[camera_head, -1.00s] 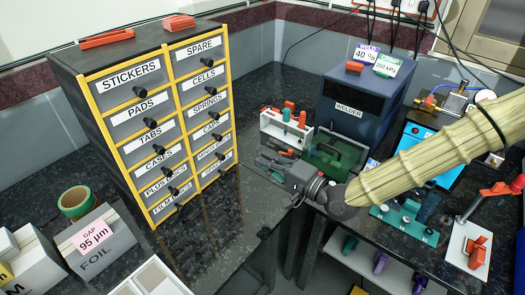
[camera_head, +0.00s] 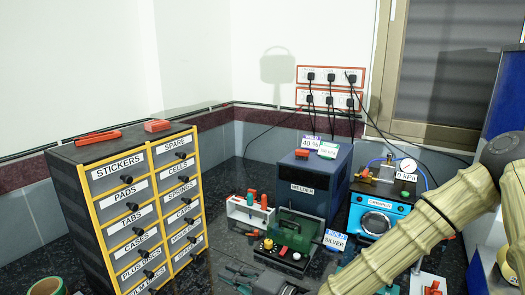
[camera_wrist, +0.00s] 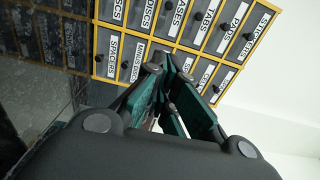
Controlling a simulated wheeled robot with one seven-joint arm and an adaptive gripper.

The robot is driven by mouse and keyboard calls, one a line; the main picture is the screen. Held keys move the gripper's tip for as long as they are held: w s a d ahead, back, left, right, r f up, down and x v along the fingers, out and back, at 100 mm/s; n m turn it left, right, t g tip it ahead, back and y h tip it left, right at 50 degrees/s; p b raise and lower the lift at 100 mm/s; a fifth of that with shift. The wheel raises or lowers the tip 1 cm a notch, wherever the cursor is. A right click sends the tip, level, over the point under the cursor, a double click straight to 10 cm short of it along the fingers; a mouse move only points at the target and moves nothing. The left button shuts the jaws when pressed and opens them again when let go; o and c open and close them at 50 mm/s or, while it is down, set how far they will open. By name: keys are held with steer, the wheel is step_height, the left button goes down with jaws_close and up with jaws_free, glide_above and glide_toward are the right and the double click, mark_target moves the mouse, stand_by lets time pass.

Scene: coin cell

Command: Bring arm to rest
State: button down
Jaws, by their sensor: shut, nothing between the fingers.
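My arm (camera_head: 420,230) comes in from the right edge of the head view and slopes down toward the bottom middle. My gripper (camera_head: 232,270) is at the bottom of that view, in front of the bench equipment and right of the drawer cabinet. In the wrist view my gripper (camera_wrist: 162,70) shows dark green fingers drawn together, with nothing held. The labelled drawer fronts lie beyond the fingers there, and I cannot tell the gap to them.
The drawer cabinet (camera_head: 90,215) stands left with its drawers shut. A green tape roll (camera_head: 47,287) is at lower left.

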steer(key=s+d+f+n+g+h, duration=0.1)
steer(key=s+d+f+h, duration=0.3)
steer(key=f, duration=0.5)
steer(key=s+d+f+g+h, duration=0.1)
steer(key=s+d+f+g, duration=0.15)
steer(key=s+f, duration=0.55)
steer(key=s+d+f+n+g+h, duration=0.1)
steer(key=s+d+f+h, duration=0.25)
steer(key=f, duration=0.75)
steer(key=s+d+f+n+g+h, duration=0.1)
steer(key=s+d+f+g+h, duration=0.1)
steer(key=s+d+f, duration=0.3)
steer(key=s+d+f+n+g+h, duration=0.2)
steer(key=s+d+f+h, duration=0.3)
steer(key=s+d, duration=0.7)
steer(key=d, duration=0.3)
steer(key=shift+s+d, duration=0.2)
steer(key=shift+d, duration=0.05)
steer(key=shift+f+g, duration=0.1)
steer(key=shift+g, duration=0.15)
